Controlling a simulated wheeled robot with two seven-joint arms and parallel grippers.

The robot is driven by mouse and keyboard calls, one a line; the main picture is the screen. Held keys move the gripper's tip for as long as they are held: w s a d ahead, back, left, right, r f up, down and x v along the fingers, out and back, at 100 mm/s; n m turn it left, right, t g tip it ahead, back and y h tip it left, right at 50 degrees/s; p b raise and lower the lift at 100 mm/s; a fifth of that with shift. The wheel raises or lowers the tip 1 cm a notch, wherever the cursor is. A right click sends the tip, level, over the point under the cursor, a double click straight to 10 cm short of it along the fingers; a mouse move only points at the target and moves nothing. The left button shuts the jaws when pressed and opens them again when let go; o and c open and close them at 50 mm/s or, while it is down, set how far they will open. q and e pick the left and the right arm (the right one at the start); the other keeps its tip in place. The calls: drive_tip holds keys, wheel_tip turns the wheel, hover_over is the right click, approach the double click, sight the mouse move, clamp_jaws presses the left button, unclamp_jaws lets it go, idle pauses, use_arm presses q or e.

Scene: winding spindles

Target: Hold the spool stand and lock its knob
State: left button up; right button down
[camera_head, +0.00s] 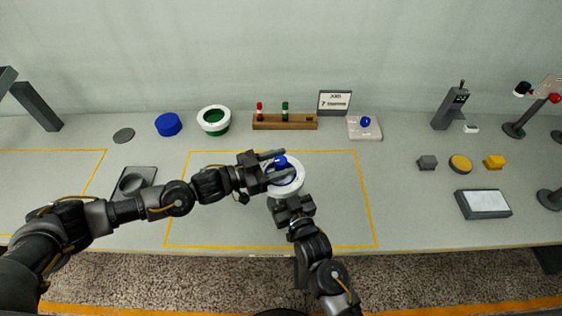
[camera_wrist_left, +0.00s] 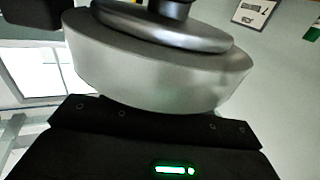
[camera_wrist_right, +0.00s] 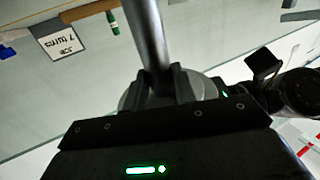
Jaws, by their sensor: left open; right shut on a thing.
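The spool stand stands near the front middle of the bench, with a white ring-shaped spool (camera_head: 298,180) on top and a blue knob (camera_head: 281,160) at its centre. My left gripper (camera_head: 284,164) is open over the spool, its two fingers on either side of the knob; contact cannot be told. The left wrist view shows the pale round spool (camera_wrist_left: 150,65) close up. My right gripper (camera_head: 290,199) is shut on the stand below the spool, at its front. In the right wrist view, the stand's metal post (camera_wrist_right: 147,35) runs between the fingers. The stand's base is mostly hidden.
At the back stand a blue disc (camera_head: 168,124), a green-and-white ring (camera_head: 214,120), a wooden rack (camera_head: 284,122), a sign (camera_head: 335,102) and a white block with a blue knob (camera_head: 364,128). A dark tray (camera_head: 134,182) lies left. The yellow-outlined area around the stand is otherwise clear.

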use_arm(q)
drive_tip(key=shift+w+d, duration=0.1)
drive_tip(key=shift+d, duration=0.05)
drive_tip(key=c, duration=1)
drive_tip(key=shift+o, duration=0.2)
